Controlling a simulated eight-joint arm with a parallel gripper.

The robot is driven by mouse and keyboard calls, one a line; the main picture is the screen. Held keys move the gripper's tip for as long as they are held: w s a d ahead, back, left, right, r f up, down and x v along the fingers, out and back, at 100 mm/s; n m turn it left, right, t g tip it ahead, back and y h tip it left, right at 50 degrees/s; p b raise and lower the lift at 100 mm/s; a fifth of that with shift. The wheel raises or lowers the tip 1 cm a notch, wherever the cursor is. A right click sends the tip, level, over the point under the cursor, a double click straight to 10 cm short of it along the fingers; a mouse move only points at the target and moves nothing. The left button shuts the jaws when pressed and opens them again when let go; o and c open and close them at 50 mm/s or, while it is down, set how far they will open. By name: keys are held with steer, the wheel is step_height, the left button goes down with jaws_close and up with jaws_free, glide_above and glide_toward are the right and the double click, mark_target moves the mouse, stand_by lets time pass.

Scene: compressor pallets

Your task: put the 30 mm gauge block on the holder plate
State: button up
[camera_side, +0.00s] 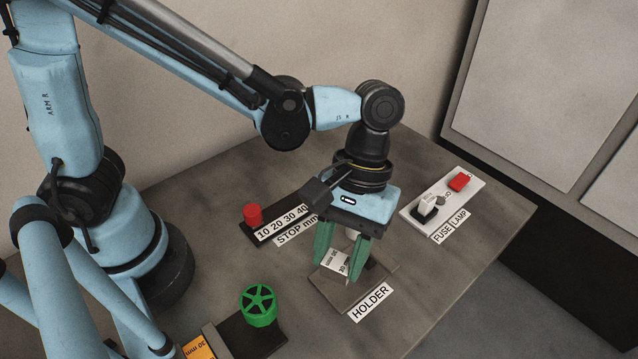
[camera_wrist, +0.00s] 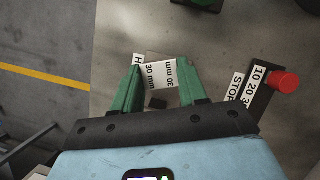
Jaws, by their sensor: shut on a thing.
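My gripper (camera_side: 341,262) is shut on the 30 mm gauge block (camera_side: 335,261), with its green fingers on either side. The block's white faces read "30 mm"; it also shows between the fingers (camera_wrist: 160,72) in the wrist view (camera_wrist: 158,75). The brown holder plate (camera_side: 334,293) lies below the block in the side view, with the "HOLDER" label along its front edge. The fingers hide part of the plate. I cannot tell whether the block touches the plate or hangs just above it.
A stop unit with a red knob (camera_side: 253,214) and "10 20 30 40" label stands behind left. A white fuse and lamp panel (camera_side: 459,190) is at the right. A green handwheel (camera_side: 258,304) and an orange "30 mm" label (camera_side: 199,348) are at the front left.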

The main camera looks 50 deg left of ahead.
steer(key=shift+w+a+f, duration=0.15)
steer(key=shift+w+f, duration=0.15)
steer(key=shift+w, duration=0.2)
steer(key=shift+w+a+f, duration=0.15)
steer(key=shift+w+f, duration=0.15)
steer(key=shift+w, duration=0.2)
steer(key=shift+f, duration=2)
steer(key=shift+f, duration=0.2)
steer(key=o, duration=1.3)
steer(key=shift+c, duration=0.2)
steer(key=shift+r, duration=0.15)
